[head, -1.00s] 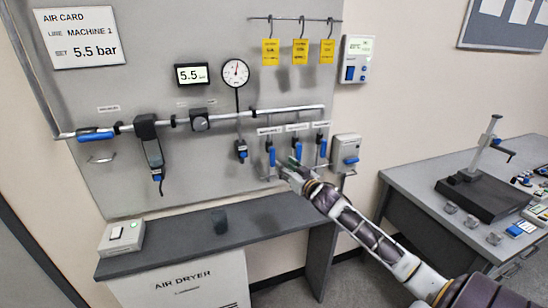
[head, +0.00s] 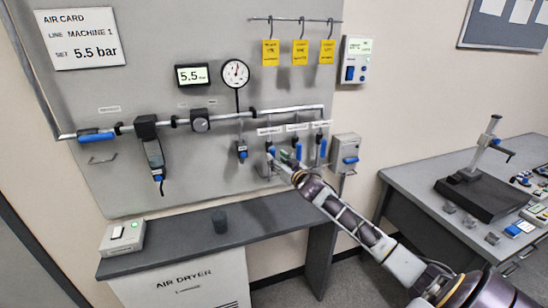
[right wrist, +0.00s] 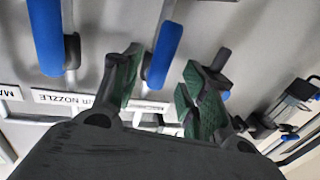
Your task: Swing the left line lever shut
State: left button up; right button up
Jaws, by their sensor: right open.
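Three blue-handled line levers hang from the pipe on the panel. The left line lever (head: 270,149) has its lower part hidden behind my right gripper (head: 283,160). The middle lever (head: 298,151) and right lever (head: 323,148) hang down beside it. In the right wrist view, my gripper (right wrist: 162,95) is open, its green-padded fingers on either side of the left lever's blue handle (right wrist: 164,52). The handle is closer to the picture-left pad; I cannot tell if they touch. The middle lever (right wrist: 46,38) is outside the fingers. My left gripper is out of view.
A white switch box (head: 346,149) is close right of the levers. A small blue-handled valve (head: 242,151) hangs to their left. A grey table (head: 415,165) stands right.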

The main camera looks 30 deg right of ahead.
jog(key=shift+w, duration=1.5)
grip_shut()
